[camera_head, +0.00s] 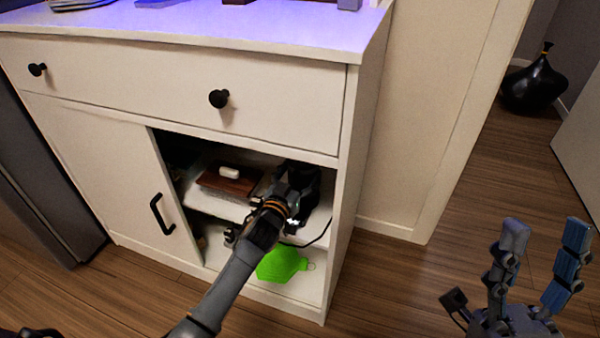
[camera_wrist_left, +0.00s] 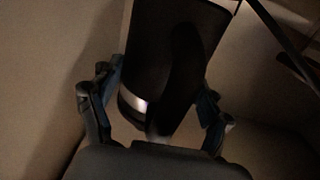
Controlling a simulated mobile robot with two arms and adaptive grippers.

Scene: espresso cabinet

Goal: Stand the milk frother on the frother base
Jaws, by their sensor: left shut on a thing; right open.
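The black milk frother (camera_wrist_left: 172,45) has a shiny band near its lower end and stands between the fingers of my left gripper (camera_wrist_left: 155,92) in the left wrist view. In the head view my left gripper (camera_head: 278,200) reaches into the open right side of the cabinet and is shut on the frother, a dark shape (camera_head: 301,178) at the shelf's right end. The frother base cannot be made out; the arm and gripper cover that spot. I cannot tell whether the frother touches the shelf. My right gripper (camera_head: 545,232) is open and empty, outside the cabinet at lower right.
A brown box (camera_head: 226,183) with a small white item (camera_head: 229,173) on it lies left on the same shelf. A thin black cable (camera_head: 314,238) hangs at the shelf's front right. A green item (camera_head: 282,264) lies on the lower shelf. The cabinet's right wall (camera_head: 344,215) is close.

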